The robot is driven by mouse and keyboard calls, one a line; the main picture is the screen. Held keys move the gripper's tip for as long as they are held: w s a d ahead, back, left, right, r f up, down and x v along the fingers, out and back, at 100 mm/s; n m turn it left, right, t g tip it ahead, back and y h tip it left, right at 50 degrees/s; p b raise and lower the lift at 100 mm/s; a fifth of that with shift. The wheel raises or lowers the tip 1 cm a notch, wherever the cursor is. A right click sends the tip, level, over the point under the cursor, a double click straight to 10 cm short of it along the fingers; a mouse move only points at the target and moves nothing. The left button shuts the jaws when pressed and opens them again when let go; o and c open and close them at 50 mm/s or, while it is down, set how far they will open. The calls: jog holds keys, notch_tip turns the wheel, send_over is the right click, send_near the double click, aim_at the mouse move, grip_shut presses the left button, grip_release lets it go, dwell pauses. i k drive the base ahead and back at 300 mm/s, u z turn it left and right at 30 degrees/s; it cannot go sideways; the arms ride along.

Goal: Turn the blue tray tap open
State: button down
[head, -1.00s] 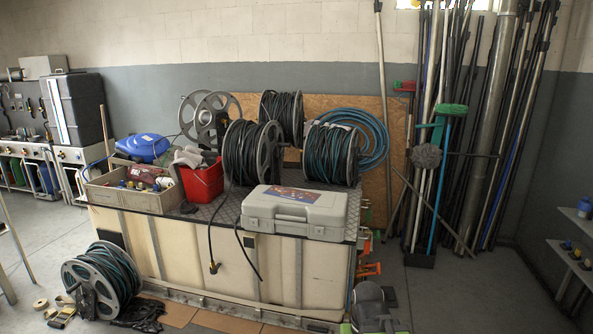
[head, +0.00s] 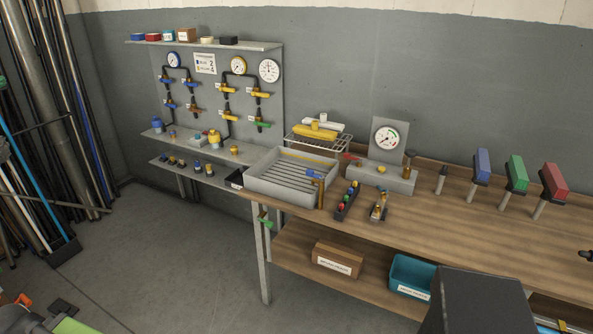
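A tap with a blue handle (head: 313,174) stands at the right end of the grey slatted tray (head: 278,200) on the wooden bench. Its brass-coloured body (head: 320,190) runs down beside the tray's right wall. The blue handle looks roughly level, pointing left over the tray; it is too small to tell whether the tap is open or closed. I cannot make out my gripper in the head view.
A wall panel (head: 215,95) carries several coloured valves. A dark box-like shape (head: 478,300) stands in front of the bench.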

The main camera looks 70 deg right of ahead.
aim_at(309, 172)
jog(key=z, duration=0.35)
jog(key=k, duration=1.5)
jog(key=z, duration=0.55)
jog(key=i, duration=1)
jog(key=u, duration=0.1)
